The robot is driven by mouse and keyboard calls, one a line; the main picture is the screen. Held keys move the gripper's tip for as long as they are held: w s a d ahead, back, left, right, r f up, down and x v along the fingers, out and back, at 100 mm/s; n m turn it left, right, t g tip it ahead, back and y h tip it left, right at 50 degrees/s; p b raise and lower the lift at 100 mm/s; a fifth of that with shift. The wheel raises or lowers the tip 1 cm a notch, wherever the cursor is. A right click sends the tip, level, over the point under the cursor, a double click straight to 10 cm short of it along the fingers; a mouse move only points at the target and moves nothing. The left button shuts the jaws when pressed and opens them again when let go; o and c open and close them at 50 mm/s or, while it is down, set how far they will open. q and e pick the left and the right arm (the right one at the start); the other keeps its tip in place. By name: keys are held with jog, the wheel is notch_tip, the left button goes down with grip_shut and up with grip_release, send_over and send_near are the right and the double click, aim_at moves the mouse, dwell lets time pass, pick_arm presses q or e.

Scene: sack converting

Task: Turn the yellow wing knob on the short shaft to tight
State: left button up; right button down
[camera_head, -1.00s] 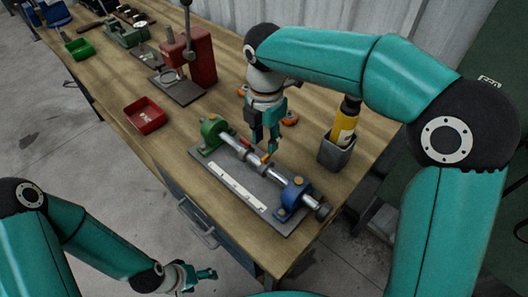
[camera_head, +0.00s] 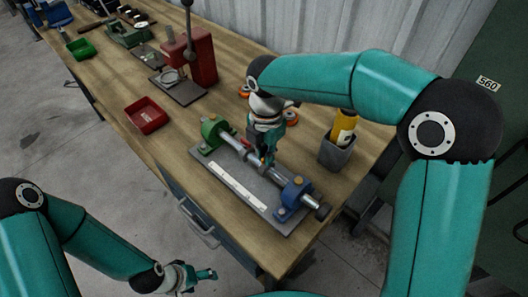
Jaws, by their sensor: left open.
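A silver shaft (camera_head: 236,163) lies across a grey plate (camera_head: 205,168), between a green block (camera_head: 212,129) and a blue block (camera_head: 292,196). A small orange-yellow piece (camera_head: 297,181) tops the blue block. Small red parts (camera_head: 246,141) show along the shaft by my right gripper. I cannot clearly make out the wing knob; the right gripper may hide it. My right gripper (camera_head: 265,157) points down at the middle of the shaft, its fingertips close to or touching it; their opening is unclear. My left gripper (camera_head: 208,275) is open and empty, low beside the bench.
A grey holder (camera_head: 337,153) with a yellow bottle (camera_head: 343,126) stands right of the plate. The bench (camera_head: 165,165) is clear left of the plate.

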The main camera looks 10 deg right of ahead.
jog(key=shift+a, duration=0.15)
jog(key=m, duration=0.9)
jog(key=shift+d+b, duration=0.2)
jog(key=shift+b, duration=0.2)
jog(key=m, duration=0.4)
jog(key=shift+b, duration=0.3)
jog(key=shift+m+b, duration=0.3)
jog(key=shift+m, duration=2.1)
